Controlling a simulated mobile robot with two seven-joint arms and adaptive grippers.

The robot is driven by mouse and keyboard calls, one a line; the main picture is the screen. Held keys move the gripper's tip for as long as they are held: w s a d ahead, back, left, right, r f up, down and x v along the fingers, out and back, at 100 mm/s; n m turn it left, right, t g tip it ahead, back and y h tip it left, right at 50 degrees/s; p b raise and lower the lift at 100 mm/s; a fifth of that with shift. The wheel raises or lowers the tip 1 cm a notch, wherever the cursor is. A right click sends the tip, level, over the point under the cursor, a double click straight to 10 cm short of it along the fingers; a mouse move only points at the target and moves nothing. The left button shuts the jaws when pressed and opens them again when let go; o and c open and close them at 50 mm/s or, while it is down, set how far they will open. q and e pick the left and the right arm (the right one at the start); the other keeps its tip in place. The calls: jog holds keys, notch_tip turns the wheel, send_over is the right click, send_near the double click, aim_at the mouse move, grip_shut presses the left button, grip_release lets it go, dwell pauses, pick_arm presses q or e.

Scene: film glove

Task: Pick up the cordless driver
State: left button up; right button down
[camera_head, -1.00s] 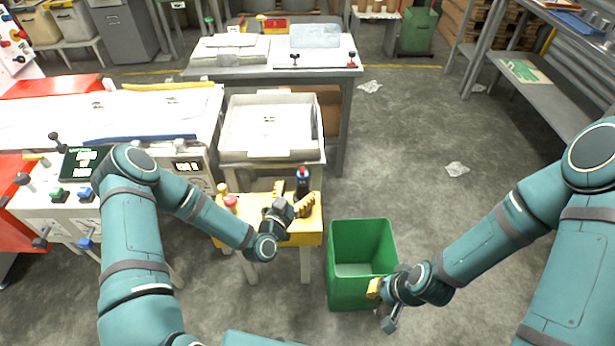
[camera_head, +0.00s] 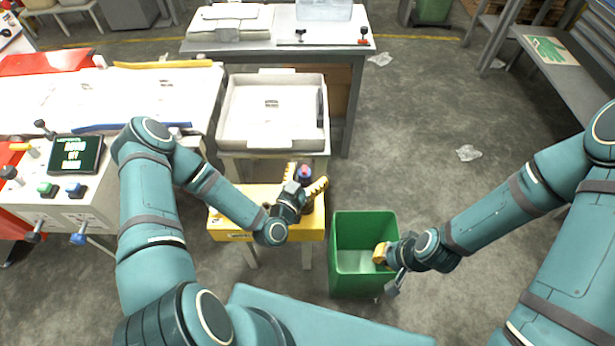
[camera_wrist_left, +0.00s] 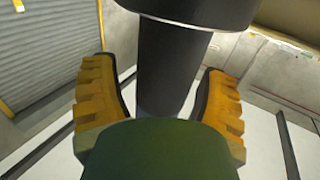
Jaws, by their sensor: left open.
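The cordless driver (camera_head: 304,172), dark with a red and blue top, stands upright on the yellow stool (camera_head: 228,222). My left gripper (camera_head: 305,190) is at it, with yellow fingers apart. In the left wrist view the driver's dark cylindrical part (camera_wrist_left: 172,70) lies between the two open fingers (camera_wrist_left: 165,95), with a wider dark part above. I cannot tell whether either finger touches it. The driver's lower part is hidden behind the gripper in the head view. My right gripper (camera_head: 382,254) is over the green bin, away from the driver; its finger opening is unclear.
The green bin (camera_head: 345,272) stands right of the stool. A white tray (camera_head: 270,140) is just behind the stool. A control panel (camera_head: 60,190) and white table are at left. A grey table (camera_head: 280,48) stands behind. The floor at right is mostly clear.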

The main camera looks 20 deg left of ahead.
pick_arm(q)
jog(key=shift+s, duration=0.1)
grip_shut()
dwell(0.5)
